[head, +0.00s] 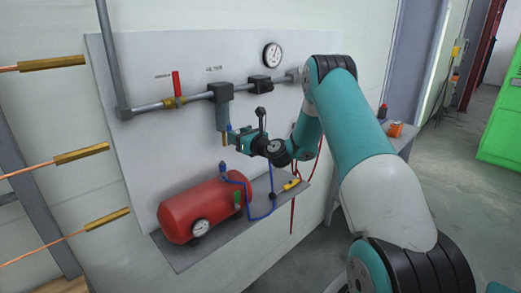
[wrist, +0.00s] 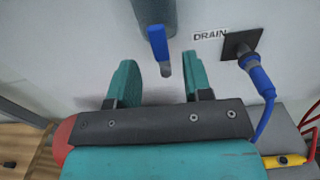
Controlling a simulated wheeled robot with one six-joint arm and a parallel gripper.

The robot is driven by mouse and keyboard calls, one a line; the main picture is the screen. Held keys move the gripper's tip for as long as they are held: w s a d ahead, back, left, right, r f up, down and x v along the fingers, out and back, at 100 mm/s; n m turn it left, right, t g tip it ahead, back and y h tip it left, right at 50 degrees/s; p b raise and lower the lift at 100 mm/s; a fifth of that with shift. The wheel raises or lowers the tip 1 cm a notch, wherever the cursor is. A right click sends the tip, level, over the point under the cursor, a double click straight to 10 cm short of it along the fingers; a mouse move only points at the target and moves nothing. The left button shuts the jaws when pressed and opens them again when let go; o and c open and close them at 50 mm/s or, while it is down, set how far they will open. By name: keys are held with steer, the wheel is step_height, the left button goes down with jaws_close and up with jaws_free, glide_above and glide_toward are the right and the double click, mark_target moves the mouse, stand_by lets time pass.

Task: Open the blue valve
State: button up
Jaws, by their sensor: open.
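The blue valve lever (wrist: 157,43) hangs pointing down below the grey filter bowl (wrist: 153,10) in the wrist view, with a small metal outlet under it. My gripper (wrist: 160,78) is open, with one teal finger on each side of the outlet in the picture. The lever appears just above and between the fingertips, and no contact shows. In the head view my gripper (head: 233,139) is at the lower end of the filter bowl (head: 222,116) and partly covers the valve area.
A DRAIN label (wrist: 210,35) and a blue hose fitting (wrist: 251,66) are right of the valve. A red-handled valve (head: 176,84) is on the pipe at left. A red tank (head: 203,208) stands on the shelf below, beside a yellow tool (head: 291,184).

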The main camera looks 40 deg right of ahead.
steer(key=s+b, duration=0.6)
steer(key=s, duration=0.8)
steer(key=shift+d+b, duration=0.25)
steer(key=shift+b, duration=0.15)
